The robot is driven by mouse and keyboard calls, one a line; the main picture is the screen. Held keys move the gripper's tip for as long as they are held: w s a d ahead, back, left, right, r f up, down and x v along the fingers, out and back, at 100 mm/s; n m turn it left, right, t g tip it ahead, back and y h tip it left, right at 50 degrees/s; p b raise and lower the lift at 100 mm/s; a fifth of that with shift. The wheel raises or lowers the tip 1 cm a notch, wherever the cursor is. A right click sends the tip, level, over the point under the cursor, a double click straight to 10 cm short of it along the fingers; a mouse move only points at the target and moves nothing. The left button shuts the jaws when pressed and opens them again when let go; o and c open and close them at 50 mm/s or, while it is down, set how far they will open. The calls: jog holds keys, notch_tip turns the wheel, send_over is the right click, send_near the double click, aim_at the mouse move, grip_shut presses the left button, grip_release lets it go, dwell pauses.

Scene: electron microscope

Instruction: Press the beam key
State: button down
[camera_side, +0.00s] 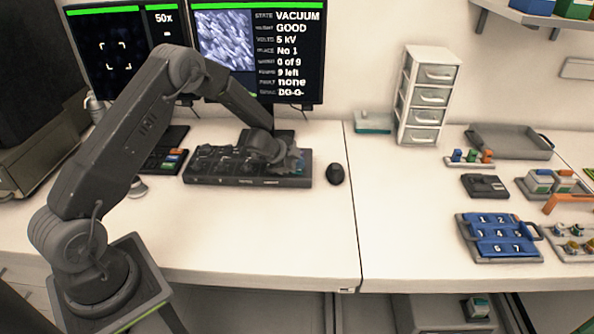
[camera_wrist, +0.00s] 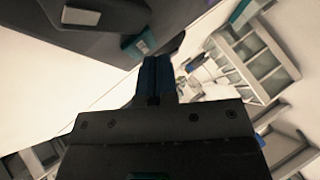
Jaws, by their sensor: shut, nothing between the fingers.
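A dark control panel (camera_side: 235,181) lies on the bench below the monitors, with several keys and small labels too fine to read. I cannot tell which key is the beam key. My gripper (camera_side: 297,160) is over the right part of this panel and hides some of it. In the wrist view my gripper (camera_wrist: 156,66) is shut and empty, its blue-dark fingers together. Just ahead of the fingertips is a teal key (camera_wrist: 138,44) on a dark surface, with a pale key (camera_wrist: 80,16) farther left. Whether the fingertips touch anything cannot be told.
The right monitor (camera_side: 260,45) reads vacuum good, 5 kV. A black mouse (camera_side: 335,174) lies right of the panel. A white drawer unit (camera_side: 428,95) and a blue numbered tray (camera_side: 499,238) stand farther right. The bench front is clear.

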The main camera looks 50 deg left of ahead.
jog(key=shift+f, duration=0.4)
dwell(0.8)
jog(key=shift+r, duration=0.8)
jog(key=shift+r, duration=2.5)
